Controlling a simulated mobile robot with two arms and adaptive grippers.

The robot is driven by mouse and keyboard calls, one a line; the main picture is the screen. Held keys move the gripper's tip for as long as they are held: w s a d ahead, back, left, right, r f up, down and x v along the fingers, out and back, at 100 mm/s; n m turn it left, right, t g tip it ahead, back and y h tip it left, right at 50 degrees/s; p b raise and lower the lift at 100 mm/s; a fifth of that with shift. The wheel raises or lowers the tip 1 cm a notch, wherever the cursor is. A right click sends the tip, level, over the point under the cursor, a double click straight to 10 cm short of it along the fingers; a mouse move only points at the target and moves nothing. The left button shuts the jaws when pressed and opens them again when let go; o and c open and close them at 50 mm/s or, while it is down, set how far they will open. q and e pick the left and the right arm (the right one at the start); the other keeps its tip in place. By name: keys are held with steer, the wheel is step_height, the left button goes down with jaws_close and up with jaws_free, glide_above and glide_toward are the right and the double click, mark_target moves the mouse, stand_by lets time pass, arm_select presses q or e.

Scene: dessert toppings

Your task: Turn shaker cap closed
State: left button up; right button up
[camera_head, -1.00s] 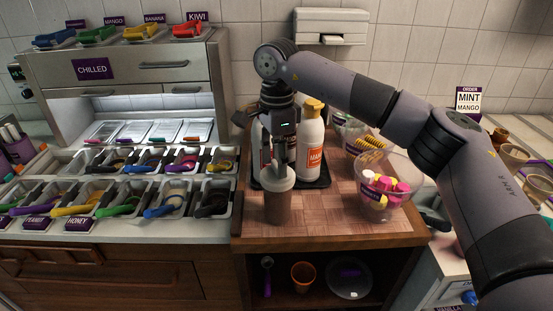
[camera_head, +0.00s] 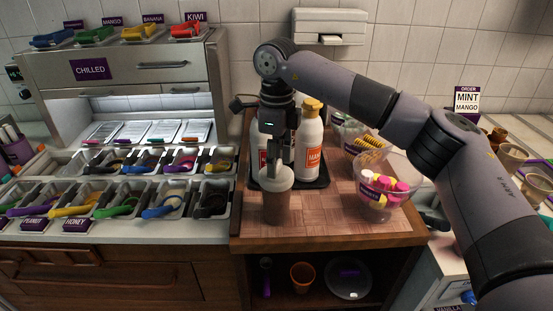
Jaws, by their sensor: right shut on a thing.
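The shaker (camera_head: 276,207) stands upright on the wooden counter, a brownish cup with a pale cap (camera_head: 277,178) on top. My right gripper (camera_head: 277,168) points straight down from above and is shut on the shaker cap. Its fingers hide part of the cap's top. I cannot tell from here how far the cap is turned. My left gripper is not in view.
Sauce bottles (camera_head: 309,147) stand on a black tray (camera_head: 316,183) just behind the shaker. A clear bowl (camera_head: 385,193) of pink and yellow pieces is at right. Topping bins (camera_head: 212,197) line the left. The counter's front (camera_head: 330,229) is clear.

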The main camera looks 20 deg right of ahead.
stand_by(0.3)
steer(key=o, duration=1.2)
steer(key=shift+c, duration=0.2)
steer(key=shift+r, duration=0.25)
step_height(320, 180, up, 12)
steer(key=shift+f, duration=0.25)
